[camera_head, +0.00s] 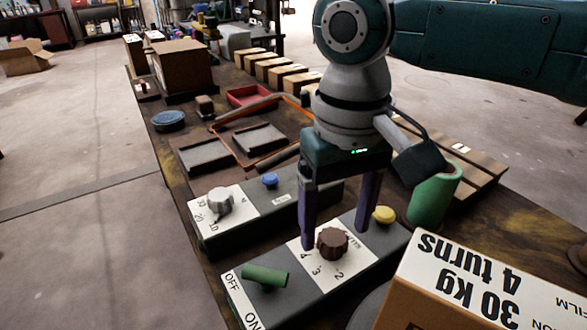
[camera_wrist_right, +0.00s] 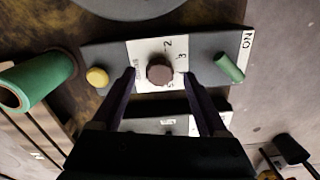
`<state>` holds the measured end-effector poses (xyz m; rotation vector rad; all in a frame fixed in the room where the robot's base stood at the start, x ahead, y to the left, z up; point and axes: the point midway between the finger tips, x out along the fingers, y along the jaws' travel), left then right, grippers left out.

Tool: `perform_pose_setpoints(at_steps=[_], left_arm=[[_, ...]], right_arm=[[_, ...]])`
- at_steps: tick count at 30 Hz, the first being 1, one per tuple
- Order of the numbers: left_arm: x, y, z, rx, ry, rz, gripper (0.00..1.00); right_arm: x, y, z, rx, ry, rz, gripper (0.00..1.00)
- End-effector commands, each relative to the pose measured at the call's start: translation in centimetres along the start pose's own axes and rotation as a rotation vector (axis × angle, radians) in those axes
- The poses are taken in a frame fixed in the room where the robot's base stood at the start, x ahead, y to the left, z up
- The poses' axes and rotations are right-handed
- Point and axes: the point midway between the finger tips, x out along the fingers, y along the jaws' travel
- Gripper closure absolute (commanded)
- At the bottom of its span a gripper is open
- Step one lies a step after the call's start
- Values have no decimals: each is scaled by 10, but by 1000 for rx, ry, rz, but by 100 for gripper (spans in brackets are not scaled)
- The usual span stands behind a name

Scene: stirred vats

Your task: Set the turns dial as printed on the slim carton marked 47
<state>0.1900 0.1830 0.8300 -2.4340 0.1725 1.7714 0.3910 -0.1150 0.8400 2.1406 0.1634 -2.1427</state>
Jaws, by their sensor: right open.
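The brown turns dial (camera_head: 332,243) sits on a white panel printed with 4, 3 and 2 on the nearer grey control box. It also shows in the right wrist view (camera_wrist_right: 159,69). Its pointer setting is too small to read. My right gripper (camera_head: 335,237) is open, its purple fingers on either side of the dial; I cannot tell whether they touch it. A carton (camera_head: 470,285) at the lower right carries the upside-down print "30 kg 4 turns"; no 47 shows on its visible part. My left gripper is not in view.
A green ON/OFF lever (camera_head: 264,277) and a yellow button (camera_head: 384,214) flank the dial. Behind is a second box with a grey dial (camera_head: 219,200) and blue button (camera_head: 270,180). A green cylinder (camera_head: 434,195) stands right. Trays and several cartons lie further back.

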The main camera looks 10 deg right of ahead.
Motion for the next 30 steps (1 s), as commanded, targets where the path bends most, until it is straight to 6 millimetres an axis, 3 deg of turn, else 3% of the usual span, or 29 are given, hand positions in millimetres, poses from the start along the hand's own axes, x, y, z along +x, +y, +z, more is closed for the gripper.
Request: perform_pose_setpoints(at_steps=[4, 13, 30], left_arm=[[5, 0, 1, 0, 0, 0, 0], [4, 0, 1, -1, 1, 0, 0], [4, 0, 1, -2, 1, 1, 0]], right_arm=[[13, 0, 0, 0, 0, 1, 24], [14, 0, 0, -1, 1, 0, 25], [14, 0, 0, -1, 1, 0, 89]])
